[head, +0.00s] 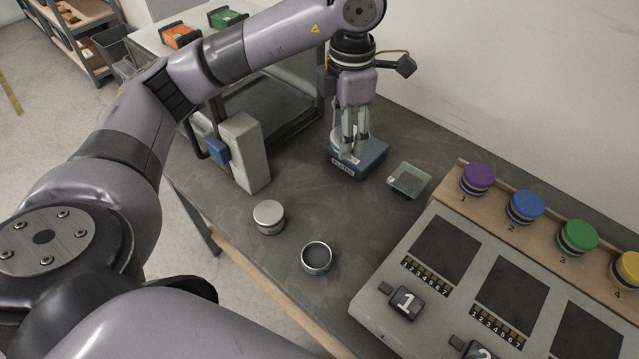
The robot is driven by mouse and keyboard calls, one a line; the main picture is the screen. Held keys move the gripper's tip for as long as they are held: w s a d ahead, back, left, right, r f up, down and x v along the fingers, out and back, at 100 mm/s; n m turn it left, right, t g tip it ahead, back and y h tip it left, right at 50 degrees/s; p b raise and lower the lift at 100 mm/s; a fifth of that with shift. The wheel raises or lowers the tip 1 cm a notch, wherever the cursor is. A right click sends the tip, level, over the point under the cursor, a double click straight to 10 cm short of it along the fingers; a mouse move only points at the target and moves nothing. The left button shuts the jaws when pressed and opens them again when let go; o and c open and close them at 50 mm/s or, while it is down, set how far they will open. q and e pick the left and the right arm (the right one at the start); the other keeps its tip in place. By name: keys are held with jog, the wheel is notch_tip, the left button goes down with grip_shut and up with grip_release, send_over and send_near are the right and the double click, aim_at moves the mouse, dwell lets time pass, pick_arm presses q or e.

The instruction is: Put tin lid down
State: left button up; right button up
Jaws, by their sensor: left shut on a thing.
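My left gripper (352,153) points straight down over a blue box-shaped device (362,169) with a label on its front. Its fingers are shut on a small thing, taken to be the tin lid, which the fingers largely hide. I cannot tell whether the lid touches the device's top. An open tin (317,260) with a dark inside stands on the grey table (290,190). A tin with a grey top (268,216) stands to its left. My right gripper is not in view.
A small glass-topped tray (408,180) lies right of the blue device. A grey panel (440,249) with dark squares and numbered blocks fills the lower right. Coloured-lid jars (525,206) line a wooden rack behind it. A grey upright block (243,155) stands on the left.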

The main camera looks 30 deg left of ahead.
pick_arm(q)
jog(key=shift+w+a+n, duration=0.1)
jog(key=shift+w+n, duration=0.05)
jog(key=shift+n, duration=0.65)
jog(key=shift+f, duration=0.3)
send_over(339, 205)
notch_tip(339, 205, down, 14)
jog(key=shift+f, duration=0.15)
notch_tip(339, 205, down, 4)
jog(key=shift+f, duration=0.5)
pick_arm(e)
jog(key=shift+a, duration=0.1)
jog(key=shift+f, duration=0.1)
pick_arm(q)
jog(key=o, duration=0.5)
jog(key=shift+f, duration=0.15)
jog(key=shift+c, duration=0.2)
jog(key=o, duration=0.5)
